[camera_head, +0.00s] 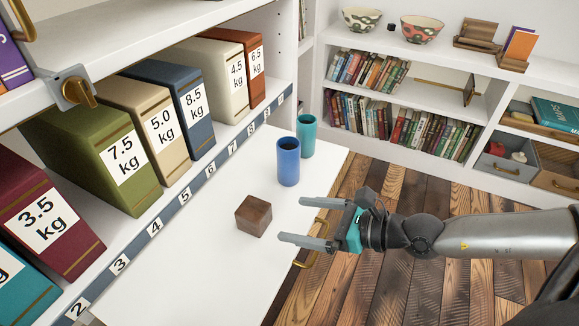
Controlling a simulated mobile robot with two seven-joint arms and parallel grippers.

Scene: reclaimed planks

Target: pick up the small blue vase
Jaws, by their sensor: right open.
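The small blue vase (288,163) stands upright on the white surface (190,255), right of the middle of that surface. It is a plain cylinder with a dark opening on top. My right gripper (292,219) comes in from the right with its jaws open and nothing between the fingers. Its fingertips point left, nearer to me than the vase and apart from it. My left gripper is not in view.
A teal vase (306,136) stands just behind the blue one. A dark wooden cube (253,215) lies left of my right fingertips. Weight-labelled binders, such as the green one (100,155), line the left shelf. A bookcase (400,165) stands behind, beyond the plank floor (400,280).

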